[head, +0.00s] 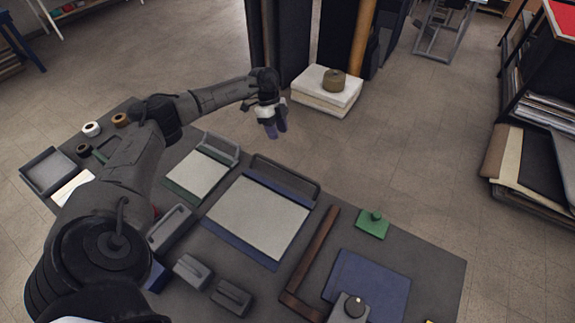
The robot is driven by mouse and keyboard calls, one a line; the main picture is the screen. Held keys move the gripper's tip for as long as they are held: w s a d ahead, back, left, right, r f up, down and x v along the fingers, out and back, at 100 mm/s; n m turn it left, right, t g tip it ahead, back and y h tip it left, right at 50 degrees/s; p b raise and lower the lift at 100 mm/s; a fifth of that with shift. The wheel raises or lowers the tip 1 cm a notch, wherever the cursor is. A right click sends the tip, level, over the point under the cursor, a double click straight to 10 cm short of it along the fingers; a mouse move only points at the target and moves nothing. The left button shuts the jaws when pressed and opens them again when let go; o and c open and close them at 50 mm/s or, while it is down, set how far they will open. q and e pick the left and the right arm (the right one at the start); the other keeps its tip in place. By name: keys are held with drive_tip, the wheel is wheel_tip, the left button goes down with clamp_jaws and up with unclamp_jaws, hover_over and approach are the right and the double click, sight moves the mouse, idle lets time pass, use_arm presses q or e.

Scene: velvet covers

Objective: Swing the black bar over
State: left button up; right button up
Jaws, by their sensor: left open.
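A black bar (287,171) stands raised along the far edge of a large pale grey board with blue edge strips (258,215). A smaller grey bar (221,147) stands at the far edge of a smaller pale board with green edges (197,175). My left gripper (276,130) is open and empty. In the picture it appears above the black bar, over the floor just past the table's far edge, apart from both bars. My right gripper is not in view.
A brown L-shaped square (315,252), a green knobbed block (372,224) and a blue sheet (383,285) lie to the right on the dark table (432,268). Several grey handled blocks stand at the front. A grey tray (48,172) and tape rolls are at left.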

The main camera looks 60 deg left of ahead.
sight(288, 169)
use_arm(q)
drive_tip(key=shift+n, duration=0.5)
drive_tip(key=b+x, duration=0.1)
drive_tip(key=x, duration=1.3)
clamp_jaws()
